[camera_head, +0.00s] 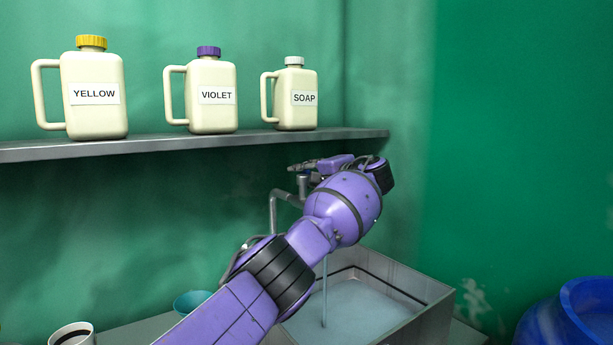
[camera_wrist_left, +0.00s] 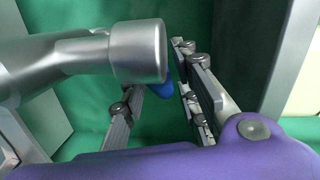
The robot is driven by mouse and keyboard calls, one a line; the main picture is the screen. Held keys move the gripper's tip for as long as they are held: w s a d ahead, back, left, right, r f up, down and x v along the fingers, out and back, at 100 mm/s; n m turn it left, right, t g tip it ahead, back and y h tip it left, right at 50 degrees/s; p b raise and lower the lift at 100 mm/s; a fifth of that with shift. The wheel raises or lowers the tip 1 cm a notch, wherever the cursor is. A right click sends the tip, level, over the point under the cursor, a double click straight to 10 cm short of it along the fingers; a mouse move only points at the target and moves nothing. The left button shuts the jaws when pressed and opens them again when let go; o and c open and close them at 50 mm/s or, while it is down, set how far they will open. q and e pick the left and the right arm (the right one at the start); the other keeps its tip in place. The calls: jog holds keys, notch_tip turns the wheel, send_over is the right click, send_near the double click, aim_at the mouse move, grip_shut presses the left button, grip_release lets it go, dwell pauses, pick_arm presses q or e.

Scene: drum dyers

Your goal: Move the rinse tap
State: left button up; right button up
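The rinse tap (camera_head: 276,205) is a grey metal pipe above the sink, partly hidden by my left arm in the head view. In the left wrist view its thick metal body (camera_wrist_left: 138,52) crosses from the left in front of my fingers. A blue part (camera_wrist_left: 160,86), apparently the tap's handle, shows between the fingers, mostly hidden by the metal body. My left gripper (camera_head: 303,167) is at the top of the tap. In the left wrist view its fingers (camera_wrist_left: 160,92) stand apart on either side of the blue part, and no firm grip shows. My right gripper is out of view.
A thin stream of water (camera_head: 324,292) falls into the grey sink (camera_head: 432,302). A shelf (camera_head: 190,143) above carries yellow, violet and soap jugs, close over my gripper. A teal bowl (camera_head: 190,302) and a white cup (camera_head: 72,334) stand left; a blue drum (camera_head: 575,318) stands right.

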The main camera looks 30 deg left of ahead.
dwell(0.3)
pick_arm(q)
jog(key=shift+d+r, duration=0.1)
jog(key=shift+d, duration=0.15)
jog(key=v, duration=1.1)
jog(key=shift+s+d, duration=0.15)
jog(key=shift+d, duration=0.1)
